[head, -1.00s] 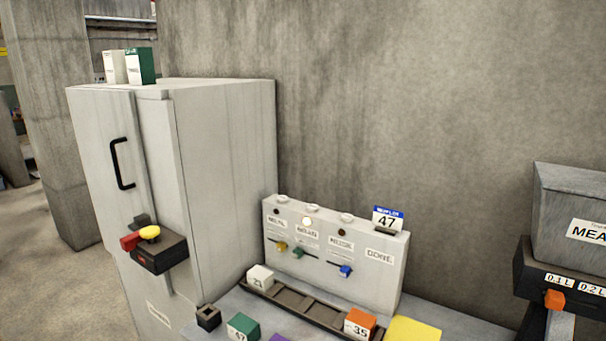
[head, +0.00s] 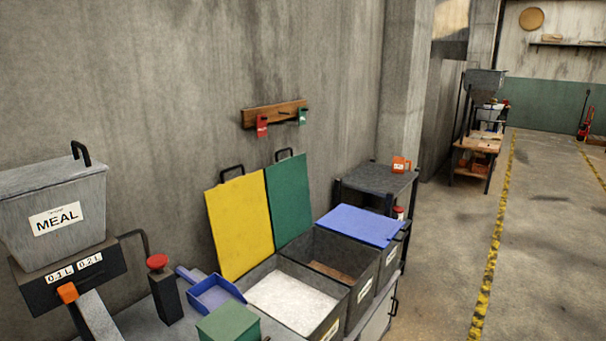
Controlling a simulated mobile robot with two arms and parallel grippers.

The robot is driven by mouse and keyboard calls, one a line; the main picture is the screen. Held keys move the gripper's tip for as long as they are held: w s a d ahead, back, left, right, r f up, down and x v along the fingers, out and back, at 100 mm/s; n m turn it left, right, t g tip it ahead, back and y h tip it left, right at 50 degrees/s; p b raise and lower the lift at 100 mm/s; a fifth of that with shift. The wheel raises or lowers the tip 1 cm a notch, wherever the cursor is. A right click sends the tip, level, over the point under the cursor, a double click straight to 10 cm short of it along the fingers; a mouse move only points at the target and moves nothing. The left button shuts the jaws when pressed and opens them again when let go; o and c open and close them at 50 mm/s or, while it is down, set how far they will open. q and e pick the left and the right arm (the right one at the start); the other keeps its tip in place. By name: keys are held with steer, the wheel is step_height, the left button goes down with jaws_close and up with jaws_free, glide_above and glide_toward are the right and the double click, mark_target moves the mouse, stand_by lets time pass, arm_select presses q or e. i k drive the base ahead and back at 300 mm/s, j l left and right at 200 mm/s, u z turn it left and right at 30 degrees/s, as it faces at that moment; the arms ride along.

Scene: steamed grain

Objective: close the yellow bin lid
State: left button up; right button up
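The yellow bin lid (head: 239,226) stands open, leaning upright near the wall with a dark handle at its top edge. It belongs to the nearest bin (head: 333,326), which is full of white grain or meal. Beside it a green lid (head: 289,197) also stands open over a bin (head: 362,291) with a little brown material at the bottom. A blue lid (head: 360,225) lies flat on the third bin. Neither of my grippers is in the head view.
A blue scoop (head: 214,294) and a green box (head: 228,325) are in front of the yellow-lidded bin. A post with a red button (head: 157,262) and the MEAL hopper (head: 52,211) stand left. A dark side table (head: 377,179) stands behind the bins. The floor at right is clear.

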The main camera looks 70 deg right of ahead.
mark_target(237, 213)
steer(key=z, duration=1.75)
steer(key=i+l+z, duration=0.15)
steer(key=z, duration=0.25)
steer(key=i+l+z, duration=0.1)
steer(key=z, duration=0.3)
steer(key=i+z, duration=0.2)
steer(key=z, duration=0.15)
